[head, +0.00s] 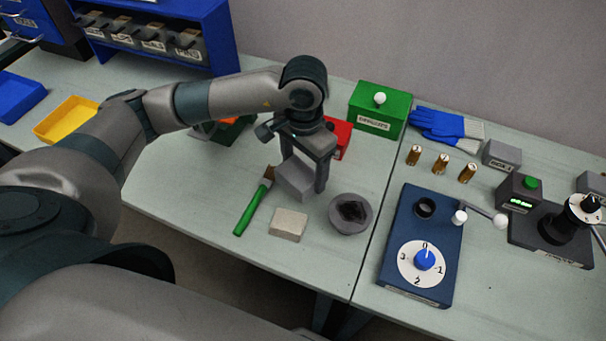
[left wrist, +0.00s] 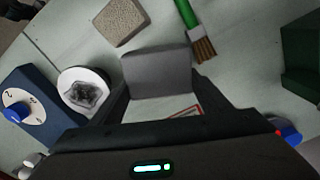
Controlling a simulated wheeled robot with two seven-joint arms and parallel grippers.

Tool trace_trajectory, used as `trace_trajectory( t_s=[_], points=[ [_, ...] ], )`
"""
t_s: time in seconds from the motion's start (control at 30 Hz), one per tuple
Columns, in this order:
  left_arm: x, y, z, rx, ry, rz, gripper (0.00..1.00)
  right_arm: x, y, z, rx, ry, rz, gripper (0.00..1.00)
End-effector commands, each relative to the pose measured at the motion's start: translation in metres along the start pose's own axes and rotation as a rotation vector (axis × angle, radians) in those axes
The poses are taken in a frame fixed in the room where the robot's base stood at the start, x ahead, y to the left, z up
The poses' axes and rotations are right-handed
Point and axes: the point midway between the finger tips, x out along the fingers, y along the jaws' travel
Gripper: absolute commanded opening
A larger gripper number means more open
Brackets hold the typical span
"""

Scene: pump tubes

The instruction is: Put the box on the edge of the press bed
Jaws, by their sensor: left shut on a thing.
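My left gripper (head: 303,176) is shut on a plain grey box (head: 294,177) and holds it tilted in the head view, above the left table near a beige block. In the left wrist view the grey box (left wrist: 157,74) sits between the fingers of my left gripper (left wrist: 165,100). A dark machine with a flat black base (head: 527,236), a short column and a white dial stands at the far right; this base looks like the press bed, but I cannot tell for sure. The box is well to the left of it. My right gripper is not in view.
Below the box lie a beige block (head: 288,225), a green-handled brush (head: 252,205) and a grey round bowl (head: 351,214). A blue dial unit (head: 421,272), brass cylinders (head: 441,163), a small grey block (head: 502,154) and a green box (head: 378,108) lie rightward.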

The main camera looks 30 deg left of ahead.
Motion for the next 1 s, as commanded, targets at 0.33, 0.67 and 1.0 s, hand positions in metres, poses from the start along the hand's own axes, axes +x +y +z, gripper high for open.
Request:
trace_trajectory(
  t_s=[0.33,0.67,1.0],
  points=[
    [0.002,-0.002,0.001,0.001,0.000,0.001,0.40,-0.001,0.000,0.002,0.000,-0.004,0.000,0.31],
    [0.027,-0.002,0.002,-0.001,-0.005,0.001,0.40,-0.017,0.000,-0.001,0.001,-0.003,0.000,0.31],
    [0.042,-0.002,0.001,0.001,0.000,0.000,0.40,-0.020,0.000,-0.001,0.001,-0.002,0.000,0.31]
  ],
)
